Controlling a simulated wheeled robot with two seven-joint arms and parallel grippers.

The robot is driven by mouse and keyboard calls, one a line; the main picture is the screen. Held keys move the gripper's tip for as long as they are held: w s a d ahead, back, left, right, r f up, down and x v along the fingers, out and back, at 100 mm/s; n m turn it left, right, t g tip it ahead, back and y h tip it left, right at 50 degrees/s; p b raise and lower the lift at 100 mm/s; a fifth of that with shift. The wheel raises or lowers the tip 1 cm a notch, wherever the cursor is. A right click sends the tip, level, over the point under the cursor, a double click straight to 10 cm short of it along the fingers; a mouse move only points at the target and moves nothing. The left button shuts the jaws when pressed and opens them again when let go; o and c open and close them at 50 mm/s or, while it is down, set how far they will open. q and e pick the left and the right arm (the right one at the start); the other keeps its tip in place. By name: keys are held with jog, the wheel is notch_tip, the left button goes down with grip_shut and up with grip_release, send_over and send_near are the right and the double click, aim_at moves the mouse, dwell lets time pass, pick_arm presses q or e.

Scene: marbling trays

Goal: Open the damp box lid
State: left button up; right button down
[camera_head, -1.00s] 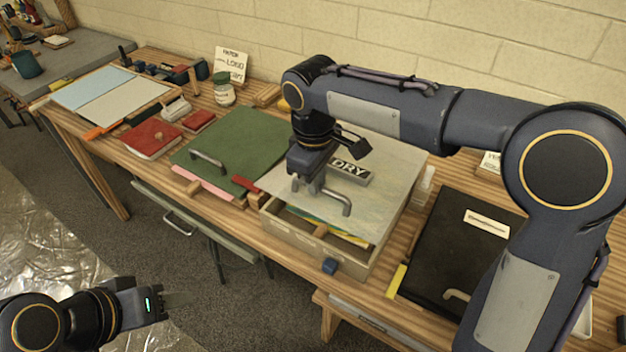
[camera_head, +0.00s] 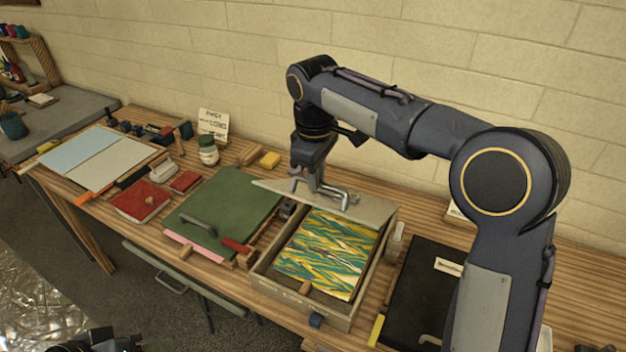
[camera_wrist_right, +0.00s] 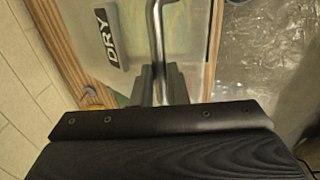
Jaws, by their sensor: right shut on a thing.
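The damp box (camera_head: 301,303) is a wooden box on the bench, with its lid (camera_head: 368,208) raised and tilted up at the back. A yellow, green and white marbled sheet (camera_head: 330,256) shows inside it. My right gripper (camera_head: 312,184) is shut on the lid's metal handle (camera_head: 340,193), above the box's rear.
A green board (camera_head: 225,205) with a handle stands left of the box. A black panel (camera_head: 425,290) lies to its right, with a small bottle (camera_head: 394,242) between. A red book (camera_head: 141,201) and a jar (camera_head: 208,152) stand farther left. The block wall rises behind.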

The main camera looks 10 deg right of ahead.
jog(key=shift+w+d+f, duration=0.2)
jog(key=shift+d+f, duration=0.1)
jog(key=shift+d, duration=0.05)
jog(key=c, duration=1.7)
grip_release()
jog(key=shift+w+f, duration=0.1)
jog(key=shift+o, duration=1.3)
jog(key=shift+w+d, duration=0.15)
jog(key=shift+w, duration=0.2)
jog(key=shift+s, duration=0.25)
jog(key=shift+s+a+r, duration=0.15)
jog(key=shift+r, duration=1.85)
jog(key=shift+s+a+r, duration=0.1)
jog(key=shift+a+r, duration=0.05)
jog(key=shift+r, duration=1.8)
